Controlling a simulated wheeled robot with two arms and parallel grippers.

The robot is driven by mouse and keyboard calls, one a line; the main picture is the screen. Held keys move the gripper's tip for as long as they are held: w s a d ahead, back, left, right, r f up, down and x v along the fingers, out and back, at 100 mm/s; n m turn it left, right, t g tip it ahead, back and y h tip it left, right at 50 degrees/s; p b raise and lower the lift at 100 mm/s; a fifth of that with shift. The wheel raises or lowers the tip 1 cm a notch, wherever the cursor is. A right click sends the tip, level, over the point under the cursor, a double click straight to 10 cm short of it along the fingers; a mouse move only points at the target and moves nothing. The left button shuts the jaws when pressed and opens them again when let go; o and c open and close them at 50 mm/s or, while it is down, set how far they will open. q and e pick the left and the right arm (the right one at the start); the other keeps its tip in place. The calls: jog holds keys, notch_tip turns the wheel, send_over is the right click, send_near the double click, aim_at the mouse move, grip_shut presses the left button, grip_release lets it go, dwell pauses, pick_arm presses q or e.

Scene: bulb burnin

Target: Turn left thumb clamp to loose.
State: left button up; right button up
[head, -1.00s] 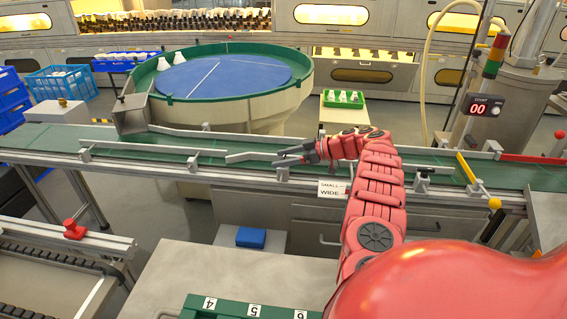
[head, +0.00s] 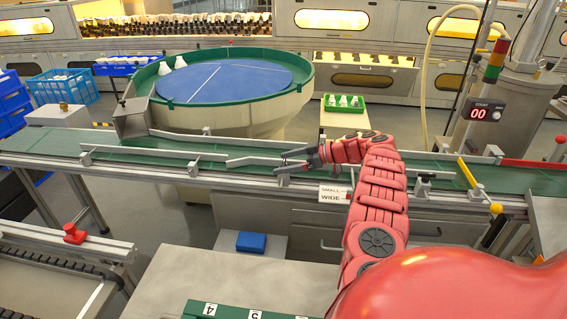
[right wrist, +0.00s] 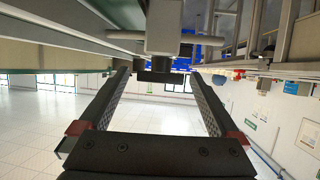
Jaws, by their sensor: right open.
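My right gripper (head: 280,162) is at the near rail of the green conveyor, its fingers pointing left and apart with nothing held. The left thumb clamp (head: 283,177) is on that rail just below the fingertips, partly hidden by them. In the right wrist view a grey clamp block (right wrist: 178,40) with a dark knob (right wrist: 160,76) shows ahead, the knob between the open fingertips. I cannot tell whether either finger touches it. A second clamp (head: 422,187) stands further right on the rail. My left gripper is not in view.
A SMALL/WIDE sign (head: 335,193) hangs on the rail right of the gripper. Metal guide strips (head: 267,160) run over the green belt (head: 60,141). A round blue-topped turntable (head: 225,75) stands behind. A grey bench (head: 215,280) is in front.

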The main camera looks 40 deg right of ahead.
jog(key=v, duration=1.1)
jog(key=shift+s+r, duration=0.1)
